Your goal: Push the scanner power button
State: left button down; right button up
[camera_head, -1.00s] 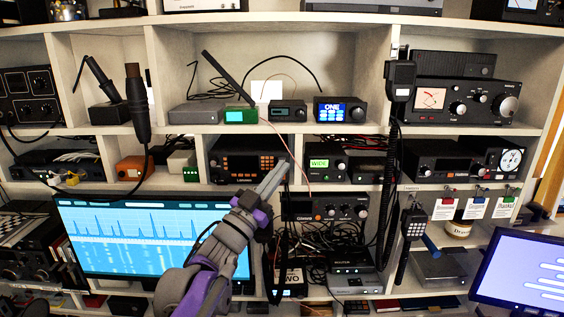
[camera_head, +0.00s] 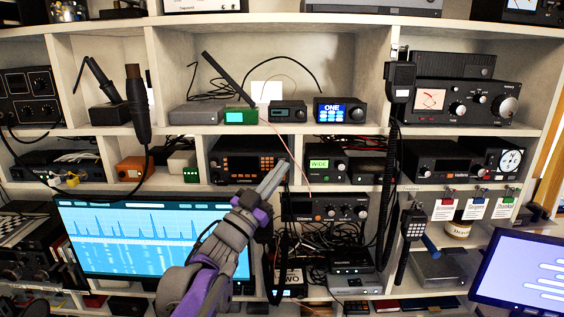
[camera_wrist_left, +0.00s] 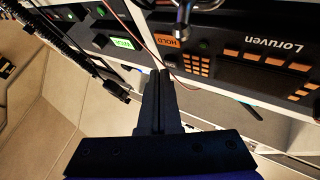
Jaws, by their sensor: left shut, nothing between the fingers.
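The scanner (camera_head: 248,166) is a black unit with orange keys in the middle cubby of the second row. In the left wrist view it shows upside down at the upper right, with the name Loruven, an orange HOLD key and a keypad (camera_wrist_left: 252,58). My left gripper (camera_head: 283,167) is shut and empty. Its fingertips are in front of the scanner's right end in the head view. In the left wrist view the fingertips (camera_wrist_left: 160,76) lie just below the scanner's HOLD corner; I cannot tell whether they touch. I cannot make out which control is the power button. My right gripper does not show.
A radio with a green display (camera_head: 326,163) stands right of the scanner, and a thin red wire hangs between them. A knobbed unit (camera_head: 325,208) is below. A large blue monitor (camera_head: 140,235) stands lower left. A coiled cord (camera_head: 388,200) hangs to the right.

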pick_arm(q)
jog(key=shift+w, duration=0.2)
jog(key=shift+w, duration=0.1)
dwell(0.4)
jog(key=shift+s, duration=0.6)
jog(key=s, duration=0.6)
jog(key=shift+p, duration=0.35)
jog(key=shift+a, duration=0.1)
dwell(1.0)
